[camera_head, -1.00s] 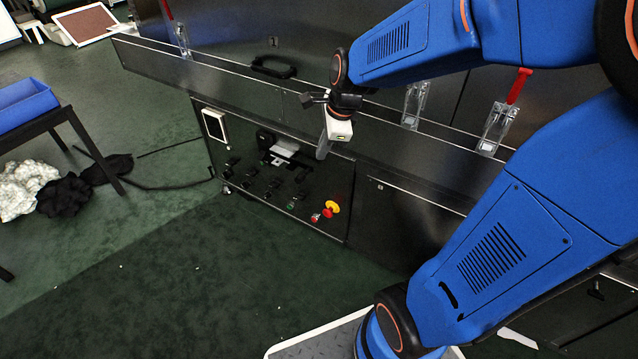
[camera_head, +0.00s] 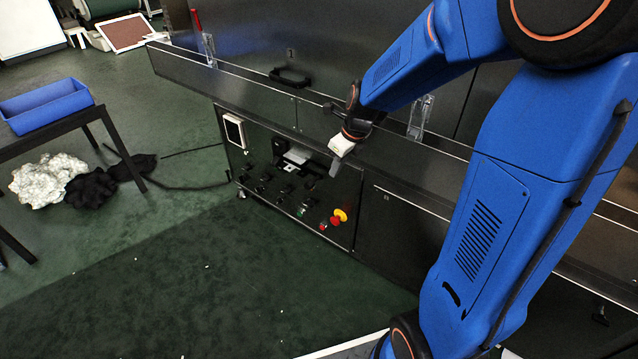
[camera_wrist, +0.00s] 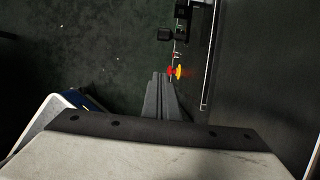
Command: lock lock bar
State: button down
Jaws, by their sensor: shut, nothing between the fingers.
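A long metal bar (camera_head: 250,82) runs across the front of the steel dryer; I cannot tell if it is the lock bar. A clear latch-like bracket with a red upright handle (camera_head: 207,42) stands at its left end. Another clear bracket (camera_head: 419,118) stands right of my wrist, with no red handle showing. My gripper (camera_head: 335,168) hangs in front of the bar, above the control panel, with its fingers together and empty. In the wrist view the grey fingers (camera_wrist: 160,80) point toward a red and yellow button. My arm hides the bar's right part.
The control panel (camera_head: 290,180) has dark knobs and a red and yellow button (camera_head: 339,216). A black handle (camera_head: 290,77) is on the dryer wall. A blue bin (camera_head: 45,105) sits on a table at left, with white and black cloth heaps nearby. The green floor in front is open.

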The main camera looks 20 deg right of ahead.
jog(key=shift+f, duration=0.1)
jog(key=w+a+f, duration=0.4)
jog(key=w+f, duration=0.1)
jog(key=f, duration=0.5)
jog(key=shift+w, duration=0.4)
jog(key=w+a, duration=0.4)
jog(key=w, duration=0.1)
jog(key=shift+w+r, duration=0.15)
jog(key=shift+w, duration=0.15)
jog(key=shift+r, duration=0.15)
